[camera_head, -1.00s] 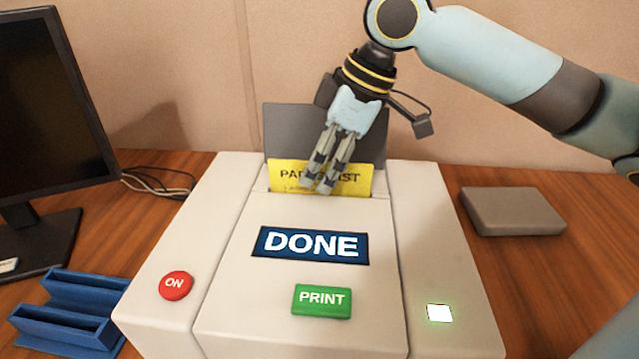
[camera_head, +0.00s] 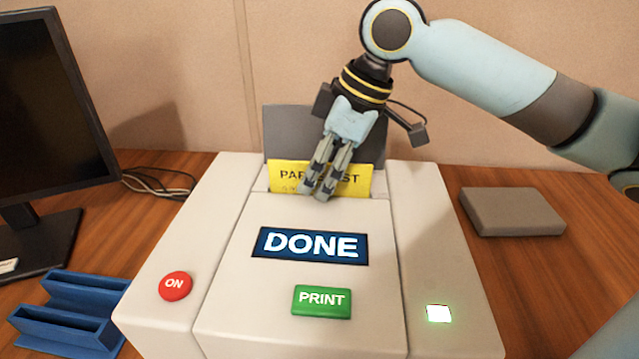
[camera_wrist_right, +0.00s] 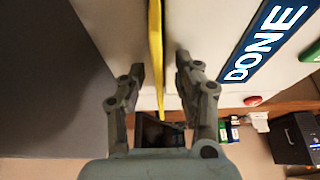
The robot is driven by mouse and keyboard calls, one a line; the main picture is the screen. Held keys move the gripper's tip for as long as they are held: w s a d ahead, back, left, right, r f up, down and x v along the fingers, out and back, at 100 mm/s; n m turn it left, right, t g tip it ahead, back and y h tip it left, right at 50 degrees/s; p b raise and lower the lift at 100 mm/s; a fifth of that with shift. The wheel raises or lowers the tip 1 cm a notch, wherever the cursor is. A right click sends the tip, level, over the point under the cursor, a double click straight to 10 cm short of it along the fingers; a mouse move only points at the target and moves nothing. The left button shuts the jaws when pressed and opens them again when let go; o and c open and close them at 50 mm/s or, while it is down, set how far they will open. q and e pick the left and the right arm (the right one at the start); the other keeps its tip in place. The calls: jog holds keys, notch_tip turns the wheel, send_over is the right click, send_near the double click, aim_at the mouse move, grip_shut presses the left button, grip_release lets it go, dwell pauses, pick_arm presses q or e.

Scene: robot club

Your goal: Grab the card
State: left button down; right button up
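The yellow card (camera_head: 289,176) stands in the slot at the back of the white printer (camera_head: 238,215), with dark lettering partly hidden by my fingers. My right gripper (camera_head: 317,192) points down at the card from above. In the right wrist view the card (camera_wrist_right: 156,50) shows edge-on as a thin yellow strip between the two fingers of my right gripper (camera_wrist_right: 158,75). The fingers are open, with a gap on each side of the card. My left gripper is not in view.
The printer has a "DONE" display (camera_head: 311,245), a red ON button (camera_head: 175,286) and a green PRINT button (camera_head: 322,301). A dark grey panel (camera_head: 290,130) rises behind the card. A monitor (camera_head: 45,130), blue holder (camera_head: 70,315) and grey box (camera_head: 513,211) stand around it.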

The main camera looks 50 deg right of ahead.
grip_shut()
